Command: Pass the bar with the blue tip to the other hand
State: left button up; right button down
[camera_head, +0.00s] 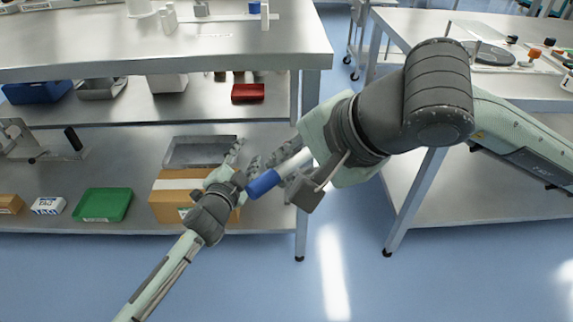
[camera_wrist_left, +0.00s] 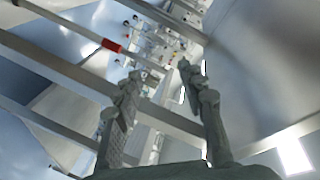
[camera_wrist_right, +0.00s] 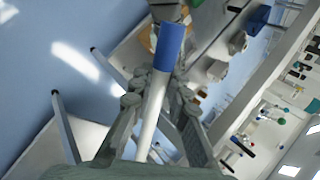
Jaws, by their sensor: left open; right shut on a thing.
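The white bar with the blue tip (camera_head: 264,184) is held out in front of the workbench. My right gripper (camera_head: 280,170) is shut on its white part. In the right wrist view the white part (camera_wrist_right: 151,115) runs between the fingers, with the blue tip (camera_wrist_right: 168,47) beyond them. My left gripper (camera_head: 246,158) is open, its fingers just above and left of the blue tip. The left wrist view shows its fingers (camera_wrist_left: 158,75) apart with nothing between them. Whether the left gripper touches the bar cannot be told.
A steel workbench (camera_head: 210,45) with shelves stands behind the grippers. A cardboard box (camera_head: 168,207), a green tray (camera_head: 103,205) and a red bin (camera_head: 248,92) are on its shelves. Another table (camera_head: 480,205) is at the right. Blue floor (camera_head: 340,285) is clear in front.

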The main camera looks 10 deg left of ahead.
pick_arm(q)
jog(key=s+a+f+n+g, duration=0.1)
jog(key=s+f+n+g, duration=0.2)
jog(key=s+f, duration=0.4)
jog(key=s+a+f+n+g+y, duration=0.1)
jog(key=s+f+g, duration=0.5)
jog(key=s, duration=0.7)
jog(key=s+a+f+n+g, duration=0.3)
jog(key=s+f+n+g, duration=0.1)
jog(key=s+f, duration=0.5)
jog(key=shift+s+n+y, duration=0.3)
jog(key=shift+s+n, duration=0.2)
jog(key=shift+s, duration=0.15)
jog(key=shift+f, duration=0.1)
